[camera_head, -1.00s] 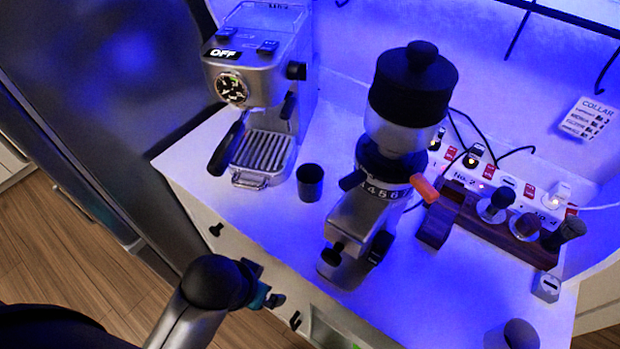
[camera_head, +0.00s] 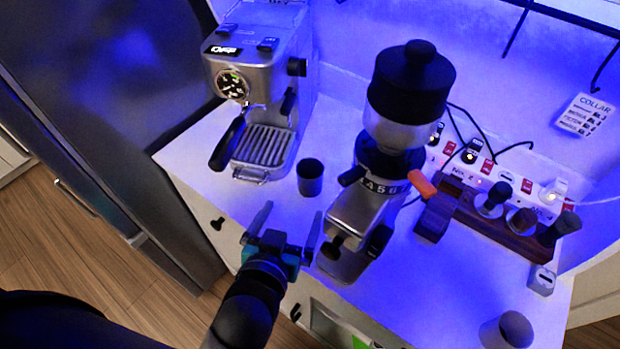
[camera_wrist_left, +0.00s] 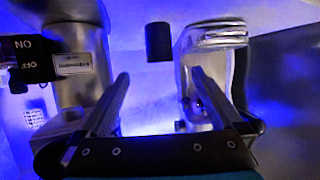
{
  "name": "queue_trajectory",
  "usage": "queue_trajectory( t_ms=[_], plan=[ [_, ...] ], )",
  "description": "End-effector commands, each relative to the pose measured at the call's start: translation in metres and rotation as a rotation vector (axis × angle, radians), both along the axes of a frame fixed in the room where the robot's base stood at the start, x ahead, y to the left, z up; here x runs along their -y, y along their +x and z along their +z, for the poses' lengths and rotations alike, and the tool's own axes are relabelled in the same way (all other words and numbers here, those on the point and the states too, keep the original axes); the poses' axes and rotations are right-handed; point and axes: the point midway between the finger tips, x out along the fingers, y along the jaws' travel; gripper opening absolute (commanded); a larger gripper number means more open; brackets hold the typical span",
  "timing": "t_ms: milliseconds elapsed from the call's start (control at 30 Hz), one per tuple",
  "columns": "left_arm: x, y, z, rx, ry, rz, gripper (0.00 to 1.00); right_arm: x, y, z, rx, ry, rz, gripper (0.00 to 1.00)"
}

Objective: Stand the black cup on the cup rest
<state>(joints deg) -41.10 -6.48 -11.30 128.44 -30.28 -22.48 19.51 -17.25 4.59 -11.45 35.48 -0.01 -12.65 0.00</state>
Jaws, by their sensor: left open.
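The black cup (camera_head: 310,178) stands upright on the white counter, between the espresso machine and the grinder. The slotted tray (camera_head: 263,146) at the machine's foot looks like the cup rest and is bare. My left gripper (camera_head: 290,212) is open and empty at the counter's front edge, in front of the cup and apart from it. In the left wrist view the cup (camera_wrist_left: 158,42) shows beyond and between the spread fingers (camera_wrist_left: 160,75). My right gripper is not in view.
The espresso machine (camera_head: 258,65) stands left, with a black handle (camera_head: 228,143) beside the tray. The grinder (camera_head: 385,150) stands close to the right of the cup. A wooden holder (camera_head: 495,215) with tools and another dark cup (camera_head: 508,330) are further right.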

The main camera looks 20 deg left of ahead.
Motion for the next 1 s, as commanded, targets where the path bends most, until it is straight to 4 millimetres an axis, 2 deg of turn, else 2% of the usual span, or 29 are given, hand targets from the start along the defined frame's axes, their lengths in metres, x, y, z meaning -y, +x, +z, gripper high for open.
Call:
queue_trajectory(
  t_ms=[167, 700, 1000],
  plan=[
    [0.001, 0.013, -0.004, 0.011, -0.001, -0.003, 1.00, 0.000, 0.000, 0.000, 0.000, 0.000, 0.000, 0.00],
    [-0.003, 0.083, -0.034, 0.007, 0.000, -0.002, 1.00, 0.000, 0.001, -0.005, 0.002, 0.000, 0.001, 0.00],
    [-0.004, 0.099, -0.042, 0.006, 0.000, -0.002, 1.00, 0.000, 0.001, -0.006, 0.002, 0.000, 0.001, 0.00]
  ],
)
